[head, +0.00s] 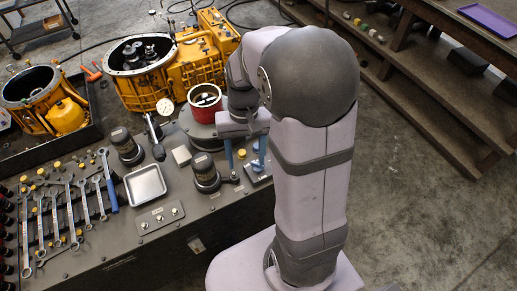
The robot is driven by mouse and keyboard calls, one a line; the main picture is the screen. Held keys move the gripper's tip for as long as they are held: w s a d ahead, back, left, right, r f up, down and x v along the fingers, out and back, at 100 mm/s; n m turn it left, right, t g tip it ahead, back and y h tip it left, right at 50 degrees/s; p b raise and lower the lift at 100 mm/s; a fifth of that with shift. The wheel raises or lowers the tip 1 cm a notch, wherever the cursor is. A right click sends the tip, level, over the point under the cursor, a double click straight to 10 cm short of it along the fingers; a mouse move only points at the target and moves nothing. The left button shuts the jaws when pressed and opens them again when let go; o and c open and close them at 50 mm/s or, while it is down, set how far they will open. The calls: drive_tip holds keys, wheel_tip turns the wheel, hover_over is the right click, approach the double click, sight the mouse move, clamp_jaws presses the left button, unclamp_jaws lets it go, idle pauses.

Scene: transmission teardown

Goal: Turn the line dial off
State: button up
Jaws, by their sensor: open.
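My gripper (245,158) points down over the bench, right of centre in the head view. Its two bluish fingers are apart, and I see nothing held between them. Just below the fingers is a small light panel (262,180) with a dark knob-like part (257,167), perhaps the line dial. The fingers and arm partly cover this area. I cannot read the dial's setting or tell whether a finger touches it.
Close left stand a dark cylinder (205,172) and a red-rimmed pot (205,98). A metal tray (145,185), a switch panel (160,217) and several wrenches (82,203) lie further left. Yellow transmission housings (195,65) stand behind. Open floor (420,210) lies right.

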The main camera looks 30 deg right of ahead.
sight(258, 163)
drive_tip(key=w+d+f+m+g+y+b, duration=0.1)
drive_tip(key=w+d+f+m+b, duration=0.3)
drive_tip(key=d, duration=0.5)
drive_tip(key=w+f+m+y, duration=0.1)
drive_tip(key=w+f, duration=0.1)
drive_tip(key=w, duration=0.1)
drive_tip(key=shift+w+f+g, duration=0.3)
drive_tip(key=shift+w+f, duration=0.05)
drive_tip(key=shift+a, duration=0.1)
drive_tip(key=shift+p+x, duration=1.2)
drive_tip(key=shift+x, duration=2.5)
drive_tip(key=shift+a+r, duration=0.1)
drive_tip(key=c, duration=1.1)
drive_tip(key=shift+o, duration=0.2)
